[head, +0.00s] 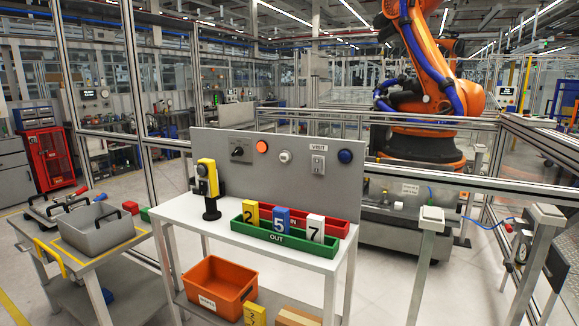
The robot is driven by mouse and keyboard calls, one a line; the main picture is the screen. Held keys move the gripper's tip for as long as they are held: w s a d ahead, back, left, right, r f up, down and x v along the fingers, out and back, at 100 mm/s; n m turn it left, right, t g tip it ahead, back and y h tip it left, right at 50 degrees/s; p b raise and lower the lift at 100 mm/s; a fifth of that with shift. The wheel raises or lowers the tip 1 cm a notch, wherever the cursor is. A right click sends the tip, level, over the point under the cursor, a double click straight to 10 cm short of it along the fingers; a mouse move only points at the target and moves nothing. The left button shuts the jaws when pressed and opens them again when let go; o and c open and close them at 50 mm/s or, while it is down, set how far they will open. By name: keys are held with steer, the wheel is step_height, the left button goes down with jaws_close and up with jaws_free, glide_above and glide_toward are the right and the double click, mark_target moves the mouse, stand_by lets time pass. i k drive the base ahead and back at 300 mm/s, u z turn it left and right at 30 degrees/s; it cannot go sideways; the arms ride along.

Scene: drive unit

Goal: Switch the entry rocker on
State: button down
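A grey upright panel (215,145) stands at the back of a white bench and carries a row of controls. A small pale plate with a rocker-like switch (318,167) sits right of the panel's middle, under a label reading VISIT; it is the only rocker-like control I make out. Which way it is tipped is too small to tell. Left of it are a dark rotary-looking switch (240,150), an orange round lamp or button (262,147) and a white round one (285,157). A blue round one (345,156) is to its right. My gripper is not in view.
On the white bench (190,213) stand a yellow-black device (207,187), a green OUT tray (240,228) with numbered blocks, and a red tray (338,229) behind it. An orange bin (218,287) is below. A side table (110,256) holds a grey tub. Pale posts stand right.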

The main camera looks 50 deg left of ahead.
mark_target(317, 162)
steer(key=u, duration=0.6)
steer(key=i, duration=0.9)
steer(key=u, duration=0.95)
steer(key=i, duration=0.65)
steer(key=u, duration=0.3)
